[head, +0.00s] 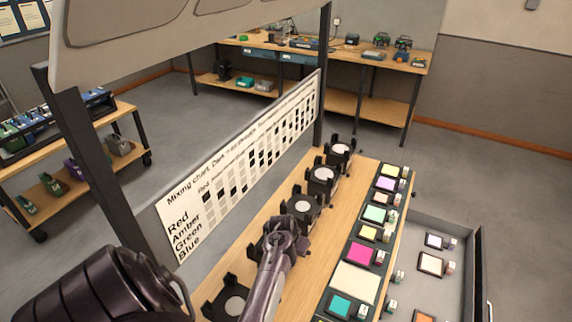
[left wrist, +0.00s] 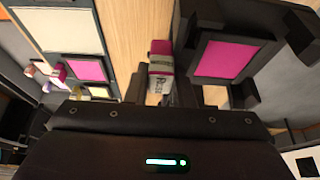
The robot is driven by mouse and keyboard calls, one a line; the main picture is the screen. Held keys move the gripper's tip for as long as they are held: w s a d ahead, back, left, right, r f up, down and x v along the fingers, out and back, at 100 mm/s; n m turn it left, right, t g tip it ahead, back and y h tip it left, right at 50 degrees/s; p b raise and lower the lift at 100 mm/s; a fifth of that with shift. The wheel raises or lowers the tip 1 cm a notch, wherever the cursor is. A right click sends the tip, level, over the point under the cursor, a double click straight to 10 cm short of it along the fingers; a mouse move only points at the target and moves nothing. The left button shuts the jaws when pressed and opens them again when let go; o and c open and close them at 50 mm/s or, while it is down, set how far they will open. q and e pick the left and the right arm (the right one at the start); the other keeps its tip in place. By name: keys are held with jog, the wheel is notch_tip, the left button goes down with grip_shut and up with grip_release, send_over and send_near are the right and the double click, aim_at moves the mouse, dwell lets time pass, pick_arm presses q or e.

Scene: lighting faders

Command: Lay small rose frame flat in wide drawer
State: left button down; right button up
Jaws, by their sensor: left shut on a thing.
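The small rose frame shows in the left wrist view as a magenta panel (left wrist: 222,58) in a black border, sitting at a black holder. A white and pink tab lettered "Rose" (left wrist: 160,72) stands beside it, between the fingers of my left gripper (left wrist: 162,95). In the head view, my left gripper (head: 287,238) is shut over a black holder on the bench and hides the frame. My right gripper is out of view.
Black lamp holders (head: 323,178) line the wooden bench. A dark rack (head: 376,232) of coloured frames, including a larger magenta one (head: 361,253), lies between them and the drawer. A mixing chart board (head: 240,165) stands behind. Bare drawer floor shows between its frames.

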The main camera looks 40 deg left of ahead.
pick_arm(q)
notch_tip(320, 180, up, 10)
jog(key=shift+r+b, duration=0.1)
jog(key=shift+b, duration=0.75)
jog(key=shift+r+p, duration=0.3)
jog(key=shift+p, duration=0.05)
